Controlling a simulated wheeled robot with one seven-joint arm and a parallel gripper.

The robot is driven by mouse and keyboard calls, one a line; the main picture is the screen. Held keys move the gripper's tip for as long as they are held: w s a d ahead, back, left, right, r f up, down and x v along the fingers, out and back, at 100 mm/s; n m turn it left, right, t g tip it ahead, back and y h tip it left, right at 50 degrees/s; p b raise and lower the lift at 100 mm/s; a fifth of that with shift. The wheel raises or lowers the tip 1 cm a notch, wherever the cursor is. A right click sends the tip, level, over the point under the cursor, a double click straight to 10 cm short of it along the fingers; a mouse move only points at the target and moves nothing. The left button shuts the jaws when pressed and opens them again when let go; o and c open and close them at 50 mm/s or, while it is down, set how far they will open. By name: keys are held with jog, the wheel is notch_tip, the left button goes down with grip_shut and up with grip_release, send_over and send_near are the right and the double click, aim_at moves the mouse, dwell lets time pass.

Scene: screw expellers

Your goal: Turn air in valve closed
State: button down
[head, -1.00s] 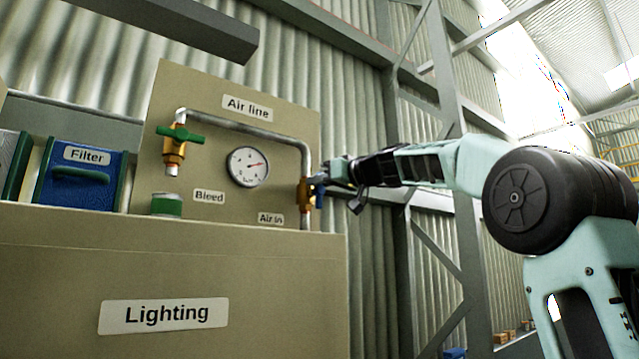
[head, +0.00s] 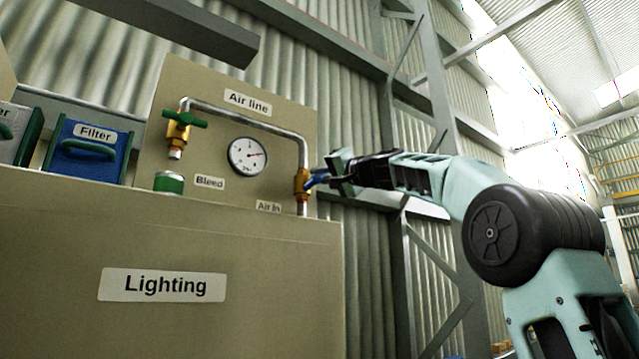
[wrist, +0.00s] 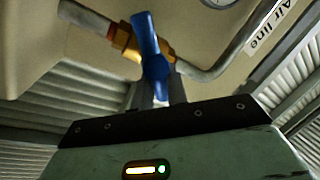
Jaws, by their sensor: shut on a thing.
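The air in valve has a brass body (head: 302,186) on the metal pipe at the right edge of the panel, beside the "Air in" label (head: 269,207). Its blue handle (head: 317,180) sticks out to the right in the head view. In the wrist view the blue handle (wrist: 150,42) lies across the pipe in front of the brass body (wrist: 122,37). My gripper (head: 328,177) comes from the right and is shut on the handle's outer end. In the wrist view my gripper (wrist: 160,90) meets the handle's lower end; the fingertips are partly hidden behind it.
The bleed valve with a green handle (head: 184,119) is at the panel's left, above a green cup (head: 169,182). A round gauge (head: 248,157) sits mid-panel. The "Lighting" cabinet (head: 230,250) stands below, and a blue "Filter" box (head: 88,152) is at left.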

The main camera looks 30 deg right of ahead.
jog(key=m, duration=0.2)
jog(key=m+h+b, duration=0.1)
jog(key=f+m+t+h, duration=0.1)
jog(key=m, duration=0.1)
jog(key=shift+d+m+b, duration=0.25)
jog(key=shift+m+b, duration=0.05)
jog(key=shift+d+f+m+h, duration=0.15)
jog(key=shift+m+h, duration=0.15)
jog(key=shift+m, duration=0.65)
jog(key=shift+a+f+m+h, duration=0.1)
jog(key=shift+m+h, duration=0.2)
jog(key=shift+m, duration=0.6)
jog(key=shift+d+f+m+h, duration=0.15)
jog(key=shift+m+h, duration=0.15)
jog(key=shift+m, duration=0.65)
jog(key=shift+a, duration=0.1)
jog(key=c, duration=1.5)
grip_release()
jog(key=shift+o, duration=0.2)
jog(key=shift+s, duration=0.1)
jog(key=b+v, duration=0.9)
jog(key=v, duration=0.8)
jog(key=shift+f, duration=0.35)
jog(key=shift+s, duration=0.1)
